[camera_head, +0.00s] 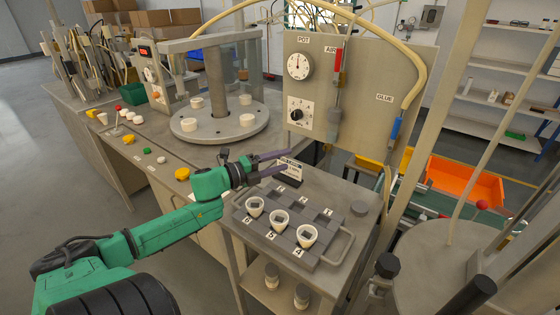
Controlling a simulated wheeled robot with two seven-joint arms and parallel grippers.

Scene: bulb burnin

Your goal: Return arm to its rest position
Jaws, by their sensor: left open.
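My left arm comes in from the lower left in green and black. Its left gripper (270,164) has purple-grey fingers spread apart and nothing shows between them. It is over the back left part of the small grey cart, above and behind the tray. The grey tray (325,262) on the cart has numbered places. White cups stand in its front row: a left cup (255,206), a middle cup (280,220) and a right cup (306,235). The back row shows no cups. My right gripper does not show.
Behind is a panel (357,70) with dials and hoses. A round turntable (219,128) with white cups stands at the back left. An orange bin (465,182) is at the right. The floor at the left is clear.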

